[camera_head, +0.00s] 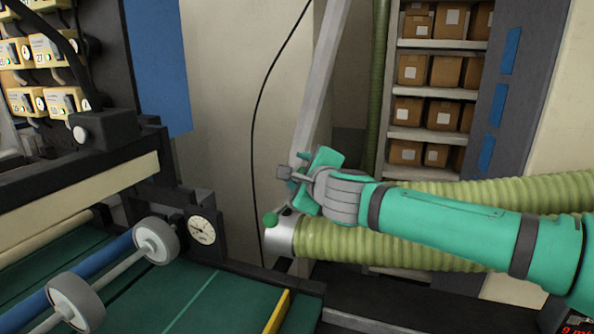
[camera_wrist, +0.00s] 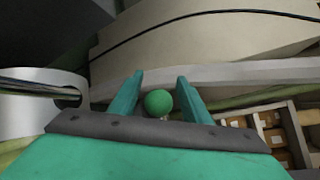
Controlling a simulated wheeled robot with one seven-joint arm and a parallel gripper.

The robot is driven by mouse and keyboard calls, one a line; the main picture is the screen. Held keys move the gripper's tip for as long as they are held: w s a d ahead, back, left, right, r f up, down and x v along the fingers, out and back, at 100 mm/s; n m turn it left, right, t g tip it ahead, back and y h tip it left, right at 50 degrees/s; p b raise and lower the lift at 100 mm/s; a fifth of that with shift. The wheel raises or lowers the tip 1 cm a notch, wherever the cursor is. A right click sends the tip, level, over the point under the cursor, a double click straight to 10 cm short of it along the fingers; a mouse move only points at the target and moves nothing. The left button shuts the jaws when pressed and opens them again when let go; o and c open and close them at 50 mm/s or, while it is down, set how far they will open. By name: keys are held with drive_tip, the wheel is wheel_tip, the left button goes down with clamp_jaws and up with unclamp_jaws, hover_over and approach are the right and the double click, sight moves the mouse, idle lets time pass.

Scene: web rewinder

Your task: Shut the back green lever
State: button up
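In the wrist view, a green ball knob (camera_wrist: 158,102), seemingly the back lever's, shows between the two teal fingers of my gripper (camera_wrist: 157,92). The fingers are open, with a small gap on each side of the knob. Whether it lies fully between them in depth is hard to tell. In the head view my gripper (camera_head: 298,172) is above and behind the front metal collar (camera_head: 281,237), and I cannot make out the back knob there.
Ribbed green hoses (camera_head: 400,247) run to the right below my arm. A slanted grey post (camera_head: 325,75) stands behind my gripper. The rewinder's rollers (camera_head: 156,241) and a round gauge (camera_head: 202,230) are at left. Shelves of boxes (camera_head: 436,92) stand at the back.

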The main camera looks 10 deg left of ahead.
drive_tip(key=shift+v, duration=3.85)
